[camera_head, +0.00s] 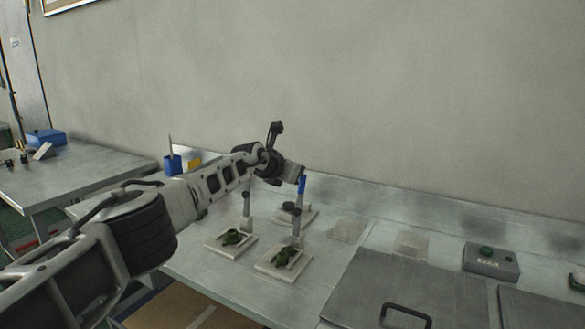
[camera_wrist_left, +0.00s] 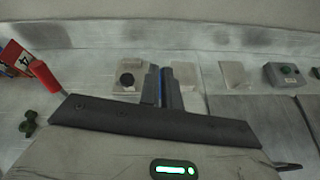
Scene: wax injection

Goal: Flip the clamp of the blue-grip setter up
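The blue grip (camera_head: 302,184) stands upright on a grey post above the setters on the table. My left gripper (camera_head: 297,176) is at this grip in the head view. In the left wrist view, a blue strip (camera_wrist_left: 162,86) shows between its two dark fingers, which are close together around it. The front right setter (camera_head: 284,262) lies below, with dark green parts on its pale base. The exact joint of clamp and base is hard to make out. My right gripper is not in view.
Another setter (camera_head: 231,241) stands to the left, and a third pale base (camera_head: 297,213) lies behind. A red grip (camera_wrist_left: 42,75) rises at left in the wrist view. A grey box with a green button (camera_head: 490,260) and a handled metal lid (camera_head: 400,290) are to the right.

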